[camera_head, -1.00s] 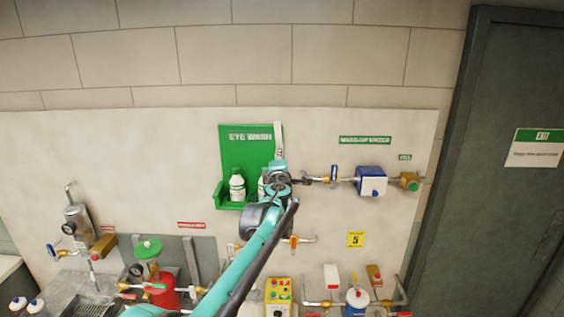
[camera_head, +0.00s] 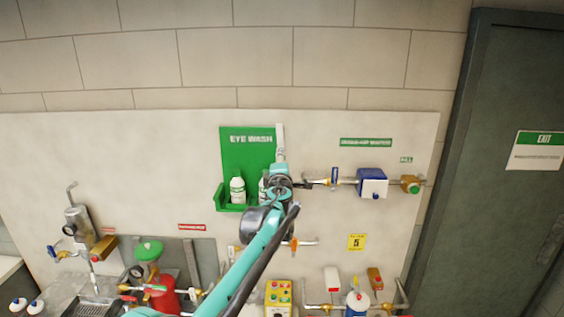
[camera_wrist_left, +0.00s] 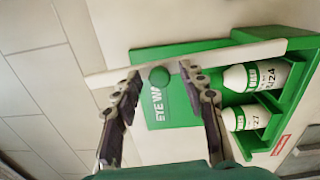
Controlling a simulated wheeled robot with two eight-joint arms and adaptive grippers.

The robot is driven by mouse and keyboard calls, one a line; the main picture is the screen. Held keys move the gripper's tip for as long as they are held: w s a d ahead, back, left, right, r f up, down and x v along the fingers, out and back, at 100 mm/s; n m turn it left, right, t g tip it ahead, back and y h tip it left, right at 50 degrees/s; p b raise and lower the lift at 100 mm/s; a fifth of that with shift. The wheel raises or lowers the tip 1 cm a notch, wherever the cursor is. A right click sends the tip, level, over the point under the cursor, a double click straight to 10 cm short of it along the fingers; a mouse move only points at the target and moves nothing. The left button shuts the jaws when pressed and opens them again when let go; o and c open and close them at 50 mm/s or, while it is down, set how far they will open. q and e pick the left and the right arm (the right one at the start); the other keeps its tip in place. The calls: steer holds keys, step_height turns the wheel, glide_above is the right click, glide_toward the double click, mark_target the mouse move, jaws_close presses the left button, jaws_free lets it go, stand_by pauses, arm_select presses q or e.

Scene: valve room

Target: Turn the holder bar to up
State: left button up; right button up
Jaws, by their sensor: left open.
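The holder bar is a pale, flat bar (camera_head: 281,137) standing upright along the right edge of the green eye wash board (camera_head: 240,145). In the wrist view the bar (camera_wrist_left: 235,56) runs across the picture, roughly parallel to the board's edge, with a round green knob (camera_wrist_left: 160,77) on it. My left gripper (camera_wrist_left: 160,72) is open, its two fingers apart, and the knob shows between the fingertips. No finger is seen closed on the bar. In the head view my left gripper (camera_head: 280,172) covers the bar's lower part. My right gripper is not in view.
Two white bottles (camera_wrist_left: 252,77) stand in the green shelf beside the bar. Right of my gripper, a pipe carries a blue valve box (camera_head: 371,183) and a brass fitting (camera_head: 410,184). A red-and-green valve assembly (camera_head: 160,290) sits lower left. The wall above is clear.

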arm_select(q)
steer(key=s, duration=1.2)
steer(key=shift+f, duration=0.1)
